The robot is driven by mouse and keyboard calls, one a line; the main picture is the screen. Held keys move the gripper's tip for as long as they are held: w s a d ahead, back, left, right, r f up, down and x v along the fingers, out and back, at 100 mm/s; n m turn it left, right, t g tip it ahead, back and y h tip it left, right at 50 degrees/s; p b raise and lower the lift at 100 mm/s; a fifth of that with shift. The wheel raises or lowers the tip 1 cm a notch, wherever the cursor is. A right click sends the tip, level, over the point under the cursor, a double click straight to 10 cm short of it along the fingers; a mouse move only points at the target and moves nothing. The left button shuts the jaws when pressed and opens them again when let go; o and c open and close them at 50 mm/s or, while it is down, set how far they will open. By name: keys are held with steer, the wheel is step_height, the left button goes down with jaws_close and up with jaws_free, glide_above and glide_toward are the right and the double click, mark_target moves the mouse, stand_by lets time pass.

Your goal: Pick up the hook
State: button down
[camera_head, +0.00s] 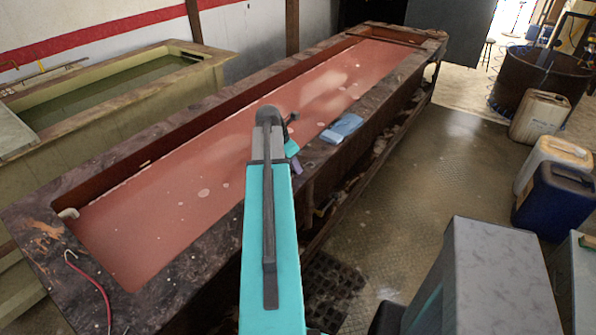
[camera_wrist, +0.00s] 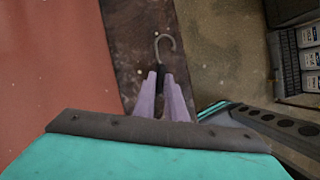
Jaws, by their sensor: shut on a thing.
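My gripper (camera_wrist: 160,78) has purple fingers, closed on the dark shank of a grey curved hook (camera_wrist: 166,40) in the wrist view. The hook's bend points away from the fingers, over the dark tank rim (camera_wrist: 125,40). I cannot tell whether the hook touches the rim. In the head view my gripper (camera_head: 293,150) shows only as a small purple part beyond my turquoise arm, beside the tank's right rim. The hook cannot be made out there.
The long tank holds reddish liquid (camera_head: 210,190). A blue cloth (camera_head: 342,128) lies on its right rim. A red cable (camera_head: 95,285) with a bent end lies at the near left corner. Jugs (camera_head: 553,160) and a dark drum (camera_head: 530,80) stand right.

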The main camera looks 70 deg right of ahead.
stand_by(0.7)
steer(key=shift+r+b, duration=0.9)
steer(key=shift+r, duration=0.85)
steer(key=s+a+b, duration=0.2)
steer(key=s, duration=0.5)
steer(key=s+a+r+b, duration=0.1)
steer(key=s+a, duration=0.2)
steer(key=s, duration=0.5)
steer(key=shift+r+b, duration=0.25)
steer(key=shift+b, duration=0.15)
